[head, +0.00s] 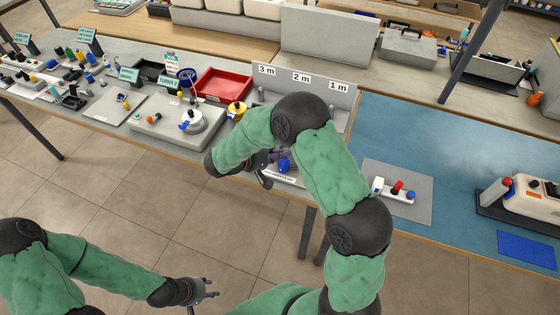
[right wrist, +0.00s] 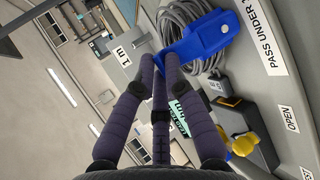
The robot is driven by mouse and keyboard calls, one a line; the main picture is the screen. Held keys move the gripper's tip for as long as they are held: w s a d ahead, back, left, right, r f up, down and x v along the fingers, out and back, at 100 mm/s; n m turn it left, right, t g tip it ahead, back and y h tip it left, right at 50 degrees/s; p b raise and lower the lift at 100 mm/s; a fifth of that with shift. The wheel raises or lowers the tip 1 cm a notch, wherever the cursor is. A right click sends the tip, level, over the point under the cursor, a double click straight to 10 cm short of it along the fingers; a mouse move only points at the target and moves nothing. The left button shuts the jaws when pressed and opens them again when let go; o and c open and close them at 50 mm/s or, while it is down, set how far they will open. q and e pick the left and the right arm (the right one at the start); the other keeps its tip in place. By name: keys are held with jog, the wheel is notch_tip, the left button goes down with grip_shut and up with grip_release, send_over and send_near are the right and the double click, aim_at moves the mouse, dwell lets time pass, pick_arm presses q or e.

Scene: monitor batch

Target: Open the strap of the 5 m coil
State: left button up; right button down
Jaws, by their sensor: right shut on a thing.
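In the right wrist view a grey cable coil (right wrist: 185,20) has a bright blue strap (right wrist: 208,38) across it; no 5 m mark is readable on it. My right gripper (right wrist: 160,62) has its fingers together on the narrow end of the blue strap; the exact grip is partly hidden. In the head view my right gripper (head: 268,162) is low at the table's front edge, beside a blue piece (head: 284,165), and my arm hides much of that spot. My left gripper (head: 212,287) is empty over the floor, its fingers apart.
A grey rack (head: 342,95) marked 3 m, 2 m and 1 m stands behind my right arm. A red tray (head: 222,84) and a white round device (head: 193,121) are to its left. A blue mat (head: 440,150) to the right has a clear middle; a small connector block (head: 395,190) is nearby.

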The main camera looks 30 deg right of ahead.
jog(key=a+h+b, duration=0.1)
jog(key=b, duration=0.2)
jog(key=s+f+m+t+h+b, duration=0.1)
jog(key=h+b, duration=0.1)
jog(key=b, duration=0.2)
jog(key=shift+a+f+h, duration=0.1)
jog(key=shift+a+h, duration=0.2)
jog(key=shift+a, duration=0.05)
jog(key=shift+s+a+m+t+h+b, duration=0.25)
jog(key=shift+m+h+b, duration=0.25)
jog(key=shift+h+b, duration=0.6)
jog(key=c, duration=1.3)
grip_release()
jog(key=shift+a, duration=0.15)
jog(key=a, duration=0.4)
jog(key=s+a, duration=0.1)
jog(key=a, duration=0.2)
jog(key=s+a, duration=0.1)
jog(key=a, duration=0.3)
jog(key=shift+a, duration=0.3)
